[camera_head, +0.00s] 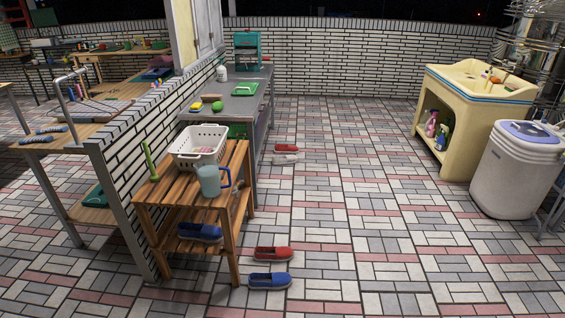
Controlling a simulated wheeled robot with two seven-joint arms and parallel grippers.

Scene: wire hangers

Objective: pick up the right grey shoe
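A pale grey or whitish shoe (286,159) lies on the tiled floor beside the grey counter, past the wooden rack. It is small in the picture, and I cannot tell whether it is a left or a right shoe. A red shoe (286,148) lies just behind it. No other grey shoe can be made out. Neither of my grippers shows in the head view.
A slatted wooden rack (170,194) holds a white basket (186,158), a blue-grey pitcher (209,181) and, below, a blue shoe (199,232). Another red shoe (273,253) and blue shoe (269,280) lie beside it.

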